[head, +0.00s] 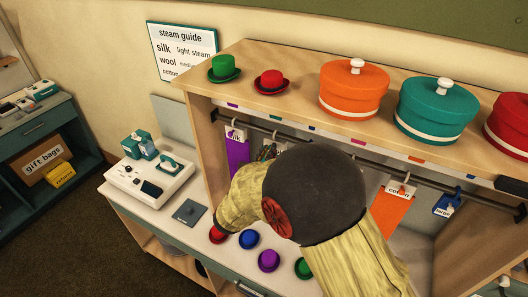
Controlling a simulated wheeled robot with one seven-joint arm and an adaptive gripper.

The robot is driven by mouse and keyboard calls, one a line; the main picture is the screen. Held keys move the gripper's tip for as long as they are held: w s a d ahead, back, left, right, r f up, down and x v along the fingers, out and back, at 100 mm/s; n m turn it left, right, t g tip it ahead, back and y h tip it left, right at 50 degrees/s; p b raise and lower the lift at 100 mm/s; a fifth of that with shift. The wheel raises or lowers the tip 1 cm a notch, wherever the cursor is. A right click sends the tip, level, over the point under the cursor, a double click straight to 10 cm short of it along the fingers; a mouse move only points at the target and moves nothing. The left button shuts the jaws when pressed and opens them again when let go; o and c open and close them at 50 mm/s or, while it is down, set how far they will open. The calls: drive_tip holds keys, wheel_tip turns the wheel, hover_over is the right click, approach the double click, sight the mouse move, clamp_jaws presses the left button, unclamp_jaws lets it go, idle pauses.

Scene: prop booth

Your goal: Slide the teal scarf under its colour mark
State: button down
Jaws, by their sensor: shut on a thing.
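A rail (290,136) runs under the top board, with hangers on it. A purple scarf (238,154) hangs at its left end and an orange scarf (391,208) hangs towards the right. Small colour marks, among them a purple one (232,105), a magenta one (358,141) and an orange one (416,158), sit along the board's front edge. Something multicoloured (268,151) hangs just right of the purple scarf, partly behind my arm. I cannot make out the teal scarf. My arm covers the middle of the rail, and my gripper is hidden behind it.
Hats and round boxes, including an orange box (353,90) and a teal box (436,108), stand on top. Small hats, including a blue one (249,239) and a purple one (269,261), line the counter below. A white machine (150,182) stands left. A blue tag (447,204) hangs far right.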

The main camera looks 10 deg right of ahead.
drive_tip(key=c, duration=1.8)
unclamp_jaws()
drive_tip(key=shift+c, duration=0.2)
drive_tip(key=shift+o, duration=0.2)
drive_tip(key=v, duration=1.2)
